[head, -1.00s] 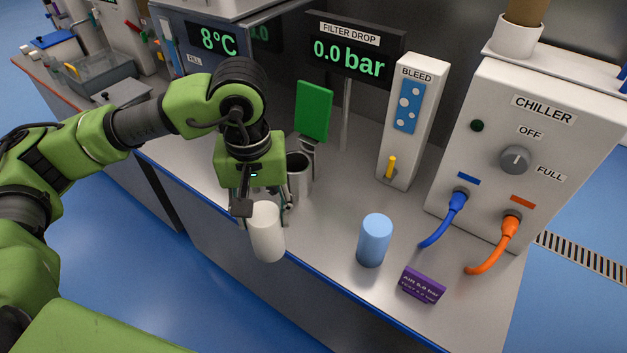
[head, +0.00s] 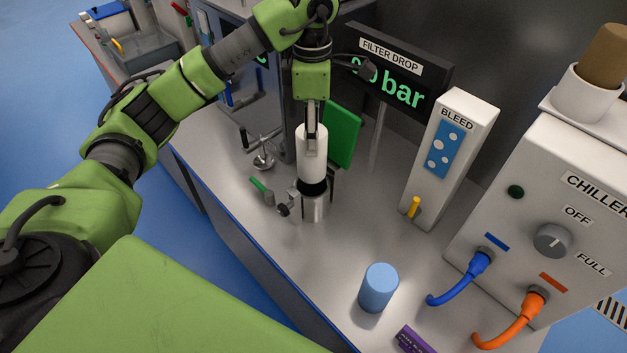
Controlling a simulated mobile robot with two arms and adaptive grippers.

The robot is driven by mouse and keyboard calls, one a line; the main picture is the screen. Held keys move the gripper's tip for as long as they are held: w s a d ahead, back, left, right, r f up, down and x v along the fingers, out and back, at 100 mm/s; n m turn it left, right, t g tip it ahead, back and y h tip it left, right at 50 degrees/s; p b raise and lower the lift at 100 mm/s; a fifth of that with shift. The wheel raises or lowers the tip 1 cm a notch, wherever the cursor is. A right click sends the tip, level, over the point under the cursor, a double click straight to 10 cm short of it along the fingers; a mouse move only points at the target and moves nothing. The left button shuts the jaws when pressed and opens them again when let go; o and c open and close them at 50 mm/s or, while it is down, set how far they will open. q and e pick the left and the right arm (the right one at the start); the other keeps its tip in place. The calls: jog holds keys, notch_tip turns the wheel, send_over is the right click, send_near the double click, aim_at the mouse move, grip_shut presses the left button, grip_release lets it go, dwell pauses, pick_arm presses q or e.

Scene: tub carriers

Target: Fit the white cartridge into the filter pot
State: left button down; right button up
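The white cartridge (head: 311,158) is upright in the head view. My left gripper (head: 313,138) is shut on its upper part from above. The metal filter pot (head: 315,209) stands on the bench directly below, its dark mouth up. The cartridge's lower end is at or just above the mouth; I cannot tell whether it has entered. The pot's green lid (head: 343,136) stands open behind the cartridge, to the right. A clamp-like fitting (head: 287,206) is on the pot's left side. My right gripper is not in view.
A blue cylinder (head: 378,288) stands near the bench's front edge. A green-handled part (head: 262,190) lies left of the pot. The bleed box (head: 450,155) and the chiller (head: 540,205) with blue and orange hoses stand to the right. The bench between pot and blue cylinder is clear.

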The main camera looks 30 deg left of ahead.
aim_at(312, 165)
pick_arm(q)
notch_tip(312, 165, down, 9)
jog(key=shift+f+p, duration=0.1)
jog(key=shift+p, duration=0.85)
jog(key=shift+f, duration=0.5)
notch_tip(312, 165, down, 4)
jog(key=shift+w+r+p, duration=0.1)
jog(key=shift+r+p, duration=0.05)
jog(key=shift+p, duration=0.45)
jog(key=c, duration=1.4)
grip_release()
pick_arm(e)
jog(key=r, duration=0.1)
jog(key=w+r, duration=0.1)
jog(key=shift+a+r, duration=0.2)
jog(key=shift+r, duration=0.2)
